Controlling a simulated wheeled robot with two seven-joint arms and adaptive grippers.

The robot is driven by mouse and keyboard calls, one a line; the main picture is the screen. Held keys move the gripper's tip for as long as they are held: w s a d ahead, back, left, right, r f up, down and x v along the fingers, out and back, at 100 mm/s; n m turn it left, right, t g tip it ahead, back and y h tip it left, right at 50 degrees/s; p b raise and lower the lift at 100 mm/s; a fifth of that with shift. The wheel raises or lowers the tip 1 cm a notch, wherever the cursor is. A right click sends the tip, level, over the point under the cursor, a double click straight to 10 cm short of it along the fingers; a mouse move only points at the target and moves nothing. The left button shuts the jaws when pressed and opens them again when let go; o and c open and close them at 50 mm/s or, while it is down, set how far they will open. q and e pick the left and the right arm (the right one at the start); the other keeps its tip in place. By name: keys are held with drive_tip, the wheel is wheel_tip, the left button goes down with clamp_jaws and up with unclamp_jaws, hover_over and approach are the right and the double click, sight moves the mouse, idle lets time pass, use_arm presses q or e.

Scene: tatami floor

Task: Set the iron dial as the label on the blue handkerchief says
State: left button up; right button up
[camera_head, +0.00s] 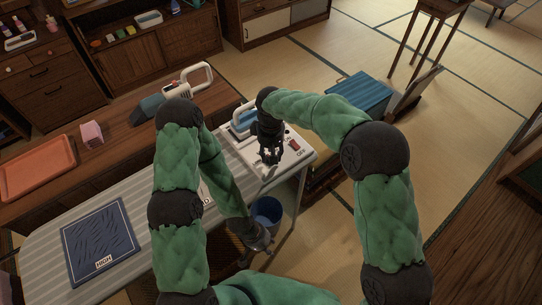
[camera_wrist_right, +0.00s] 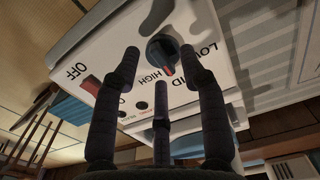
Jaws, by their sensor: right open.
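The blue handkerchief (camera_head: 85,240) lies flat at the left end of the striped ironing board; its label (camera_head: 104,262) reads HIGH. The white iron station (camera_head: 293,158) is at the board's right end. Its round dark dial (camera_wrist_right: 160,47) shows in the right wrist view beside LOW, MID and HIGH. The dial's red mark seems to lie between HIGH and MID; I cannot tell exactly. My right gripper (camera_head: 270,156), also in the wrist view (camera_wrist_right: 160,64), is open, fingers spread before the dial, with no clear contact. My left gripper (camera_head: 259,240) hangs low near the board's front edge, its fingers unclear.
A red switch (camera_head: 295,144) sits by OFF on the station. A blue bin (camera_head: 267,211) stands below the board. An orange tray (camera_head: 36,166) and pink box (camera_head: 91,134) are on the low wooden table behind. Tatami floor is open at right.

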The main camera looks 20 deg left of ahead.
drive_tip(key=shift+f, duration=0.4)
clamp_jaws()
